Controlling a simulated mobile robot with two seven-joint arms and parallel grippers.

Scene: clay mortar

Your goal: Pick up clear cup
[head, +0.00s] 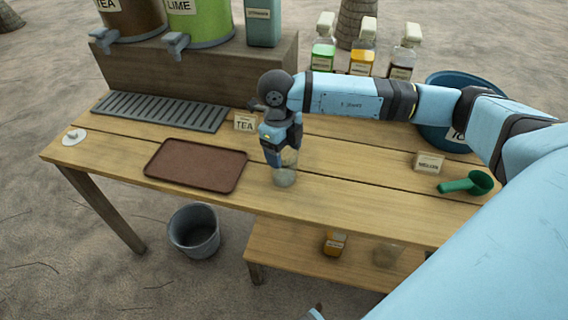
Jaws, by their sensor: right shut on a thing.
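The clear cup (285,177) is upright on the wooden table (330,207), or very slightly above it; I cannot tell which. It is right of the brown tray (196,166). My right gripper (281,158) points down over the cup and is shut on it, with its fingers hiding part of the cup's upper side. My left gripper is not in view.
A drip grate (160,111) lies below the tea and lime dispensers (200,22). Syrup bottles (362,48) stand behind my right arm. A blue tub (432,132), a green scoop (467,183) and a small sign (429,162) are at the right. A grey bucket (194,232) stands on the ground.

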